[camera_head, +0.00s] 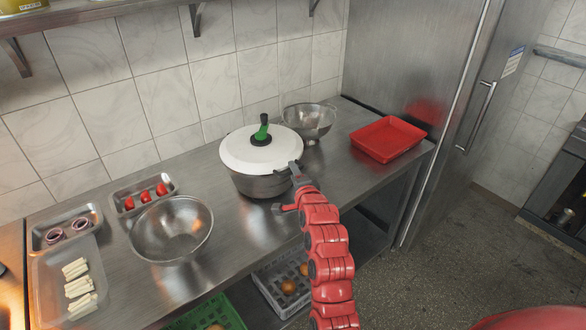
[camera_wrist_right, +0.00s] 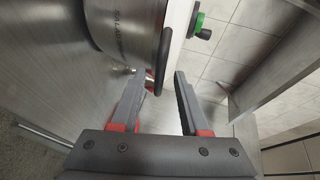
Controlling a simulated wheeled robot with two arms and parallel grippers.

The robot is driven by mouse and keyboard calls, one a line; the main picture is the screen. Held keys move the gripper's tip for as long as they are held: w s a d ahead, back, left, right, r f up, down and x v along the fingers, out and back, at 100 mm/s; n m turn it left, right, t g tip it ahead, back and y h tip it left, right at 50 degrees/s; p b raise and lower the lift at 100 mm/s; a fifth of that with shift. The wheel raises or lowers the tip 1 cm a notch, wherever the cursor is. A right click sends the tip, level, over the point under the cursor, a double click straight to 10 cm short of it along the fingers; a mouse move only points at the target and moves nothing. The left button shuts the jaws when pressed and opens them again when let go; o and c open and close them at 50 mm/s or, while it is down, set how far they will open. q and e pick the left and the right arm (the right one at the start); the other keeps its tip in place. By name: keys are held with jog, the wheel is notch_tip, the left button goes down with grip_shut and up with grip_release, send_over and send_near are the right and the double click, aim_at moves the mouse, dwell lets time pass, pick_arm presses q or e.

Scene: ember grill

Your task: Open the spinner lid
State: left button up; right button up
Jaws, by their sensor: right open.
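The spinner is a metal pot (camera_head: 262,186) with a white lid (camera_head: 240,151) seated on top. A green and black crank knob (camera_head: 262,130) stands at the lid's centre. In the right wrist view the pot (camera_wrist_right: 125,30), the white lid edge (camera_wrist_right: 177,32) and the green knob (camera_wrist_right: 199,25) appear sideways. My right gripper (camera_head: 292,185) is at the spinner's right front side. It is open, and a dark loop handle (camera_wrist_right: 160,65) lies near the gap between its fingertips (camera_wrist_right: 157,82). I cannot tell whether they touch. My left gripper is out of view.
The spinner stands on a steel counter (camera_head: 240,225). A steel bowl (camera_head: 172,230) and food trays (camera_head: 67,225) are to its left. A colander (camera_head: 309,121) stands behind it, and a red tray (camera_head: 388,138) is to the right. A tall steel cabinet (camera_head: 420,60) stands beyond.

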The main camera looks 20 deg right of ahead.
jog(key=shift+x, duration=0.85)
grip_shut()
dwell(0.9)
